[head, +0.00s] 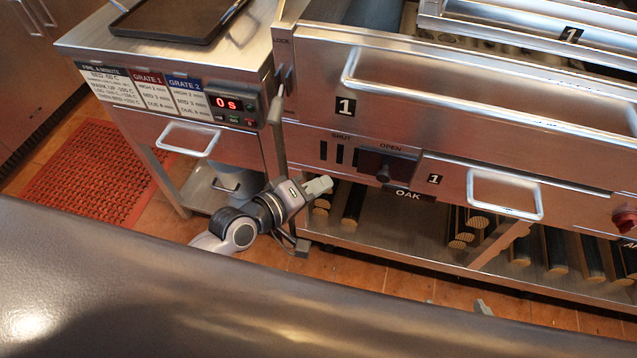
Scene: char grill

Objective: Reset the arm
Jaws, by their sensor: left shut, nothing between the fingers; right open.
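My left gripper (319,187) is in front of the lower shelf of the grill, below the shut/open slider. Its fingers are shut with nothing between them, and it looks clear of the grill front. My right gripper (483,307) shows only as a small grey tip above the dark edge at the bottom of the head view. The rest of it is hidden. It is open.
A side cabinet (235,155) with a timer reading 0 s (228,103) and a black tray (175,20) stands left. A red mat (90,172) lies on the floor.

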